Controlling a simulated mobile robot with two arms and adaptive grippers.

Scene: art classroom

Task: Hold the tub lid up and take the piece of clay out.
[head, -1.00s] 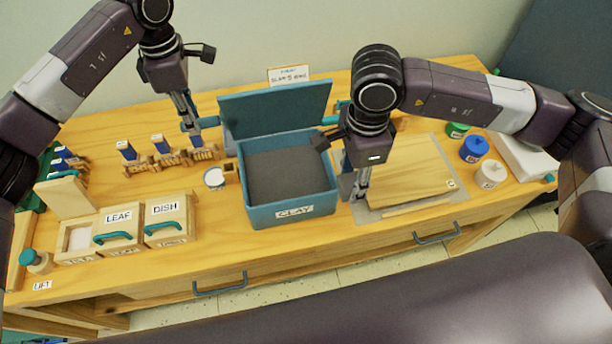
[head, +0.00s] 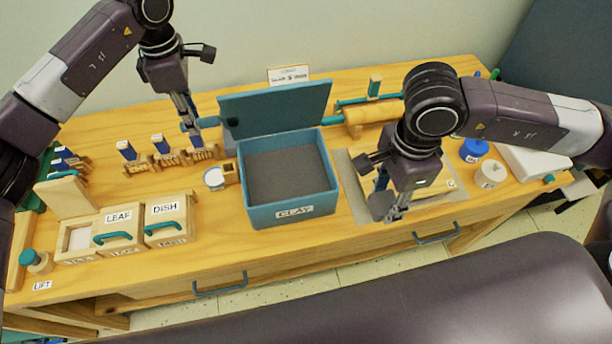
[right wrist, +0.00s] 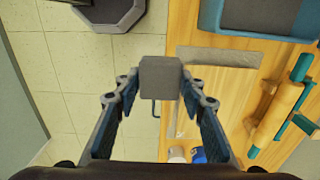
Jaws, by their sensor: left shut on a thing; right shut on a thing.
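The blue tub (head: 290,214) labelled CLAY stands open on the bench, with a dark grey floor showing inside. Its lid (head: 277,107) is tilted up at the back. My left gripper (head: 191,122) is shut on the lid's left side, where a teal handle shows. My right gripper (head: 388,203) is to the right of the tub, above the mat's front part. It is shut on a grey block of clay (right wrist: 160,77), clear in the right wrist view and partly hidden in the head view (head: 379,206).
A grey mat with a board (head: 435,194) lies right of the tub. A rolling pin (head: 372,114) lies behind it. Jars (head: 474,150) stand further right. LEAF and DISH boxes (head: 166,222) and several wooden stamps (head: 163,152) are at left. A small cup (head: 214,178) is beside the tub.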

